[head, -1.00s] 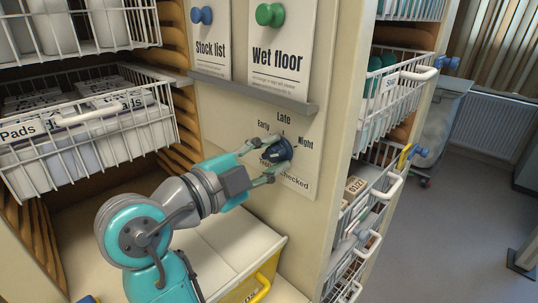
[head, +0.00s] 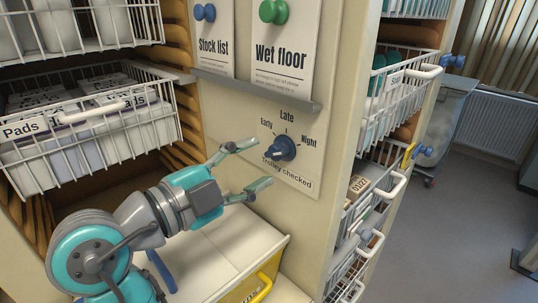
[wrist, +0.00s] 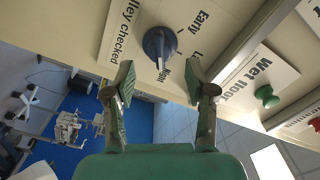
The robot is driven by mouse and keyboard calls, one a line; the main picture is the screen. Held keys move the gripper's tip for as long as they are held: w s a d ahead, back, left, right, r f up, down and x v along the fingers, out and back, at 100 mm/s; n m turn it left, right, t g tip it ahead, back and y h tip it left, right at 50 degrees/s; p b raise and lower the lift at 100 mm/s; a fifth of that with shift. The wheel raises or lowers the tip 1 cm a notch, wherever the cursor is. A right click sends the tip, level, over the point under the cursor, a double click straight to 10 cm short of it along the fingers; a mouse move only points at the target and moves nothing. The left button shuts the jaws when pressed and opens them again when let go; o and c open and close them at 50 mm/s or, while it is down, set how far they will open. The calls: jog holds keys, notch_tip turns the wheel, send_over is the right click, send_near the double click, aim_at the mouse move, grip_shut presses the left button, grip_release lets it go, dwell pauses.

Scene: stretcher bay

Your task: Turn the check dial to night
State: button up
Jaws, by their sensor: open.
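The check dial (head: 284,149) is a dark blue knob on a cream wall panel, with Early at its left, Late above and Night at its right. In the wrist view the dial (wrist: 158,44) has a raised ridge with a pale mark at its end on the Night side. The head view is too small to read the pointer exactly. My gripper (head: 253,167) is open and empty, left of the dial and apart from it. In the wrist view my gripper's fingers (wrist: 160,82) are spread, with the dial beyond their tips.
A ledge (head: 255,90) with the Stock list and Wet floor cards is above the dial. Wire baskets (head: 90,130) stand at the left and more baskets (head: 400,85) at the right. A yellow-fronted box (head: 250,285) is below. Free floor lies at the far right.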

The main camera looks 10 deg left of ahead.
jog(key=v, duration=0.6)
jog(key=shift+s+a, duration=0.2)
jog(key=shift+s, duration=0.1)
